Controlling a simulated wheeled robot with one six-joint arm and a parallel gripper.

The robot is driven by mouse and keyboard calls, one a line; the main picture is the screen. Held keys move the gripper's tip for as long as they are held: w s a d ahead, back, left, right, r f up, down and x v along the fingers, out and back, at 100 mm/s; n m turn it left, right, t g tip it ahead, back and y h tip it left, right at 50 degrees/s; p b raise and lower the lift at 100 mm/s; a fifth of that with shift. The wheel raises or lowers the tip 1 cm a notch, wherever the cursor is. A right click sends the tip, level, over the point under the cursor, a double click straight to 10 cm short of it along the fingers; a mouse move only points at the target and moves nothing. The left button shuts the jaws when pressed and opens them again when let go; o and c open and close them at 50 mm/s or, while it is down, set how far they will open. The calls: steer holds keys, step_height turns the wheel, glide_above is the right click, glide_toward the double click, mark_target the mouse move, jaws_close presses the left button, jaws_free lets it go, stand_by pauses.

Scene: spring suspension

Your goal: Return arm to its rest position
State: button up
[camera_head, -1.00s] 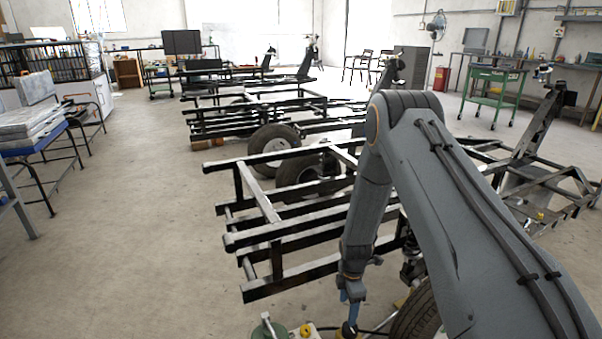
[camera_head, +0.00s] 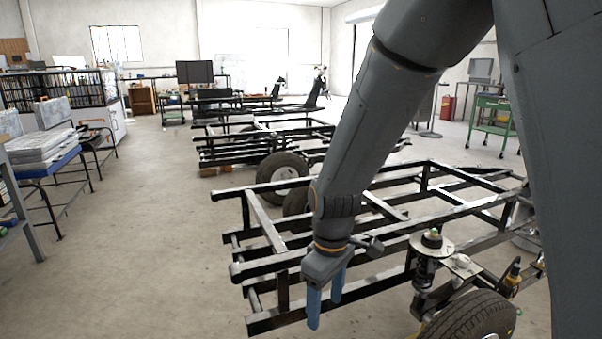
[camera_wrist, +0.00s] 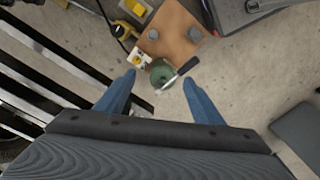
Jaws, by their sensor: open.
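My gripper (camera_head: 325,310) shows in the head view with two blue fingers pointing down, in front of the near black frame (camera_head: 262,268). The fingers are apart with nothing between them. In the wrist view my gripper (camera_wrist: 160,90) is also open and empty, with floor and small items beyond it. A spring suspension unit (camera_head: 428,262) stands upright at the frame's right side, above a black tyre (camera_head: 470,318). My arm reaches down from the upper right and covers part of the frame.
In the wrist view, a green round object (camera_wrist: 162,73) with a handle, a brown board (camera_wrist: 172,32) and a yellow-black tool (camera_wrist: 122,30) lie below. A workbench (camera_head: 52,160) stands at the left. The floor between it and the frame is clear.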

steer(key=s+r+m, duration=0.3)
steer(key=s+r, duration=0.2)
steer(key=s, duration=0.4)
steer(key=s+r+m, duration=0.3)
steer(key=s+r, duration=0.2)
steer(key=s, duration=0.3)
steer(key=s+d+r+m+p, duration=0.1)
steer(key=d+r+m+p, duration=0.3)
steer(key=d+r+p, duration=1)
step_height(320, 180, up, 3)
steer(key=p, duration=0.9)
steer(key=shift+m+p, duration=0.3)
steer(key=shift+f, duration=0.15)
steer(key=shift+c, duration=0.2)
